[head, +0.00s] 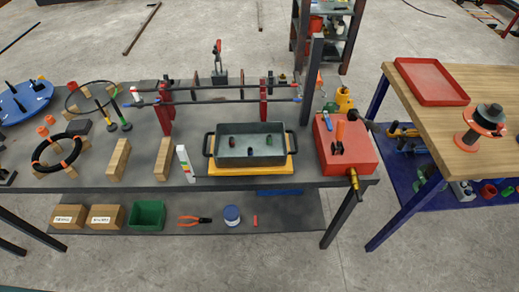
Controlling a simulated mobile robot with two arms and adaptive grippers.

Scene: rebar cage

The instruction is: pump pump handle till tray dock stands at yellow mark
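A red pump box (362,155) sits at the right end of the grey workbench. An upright orange grip (340,131), which looks like the pump handle, stands on it, with a blue lever beside it and a brass fitting at its front. Left of the pump, a dark grey tray (232,150) with side handles and a few small items inside rests on a yellow-orange platform (225,170), apparently the tray dock. A white upright strip (185,164) with green on it stands left of the dock. I cannot make out a yellow mark on it. Neither gripper is in view.
Red stands (263,107) carry horizontal bars behind the tray. Wooden blocks (118,158) and black rings (56,150) lie to the left. A lower shelf holds a green bin (147,215) and pliers (195,220). A wooden table (450,125) with a red tray (431,81) stands right.

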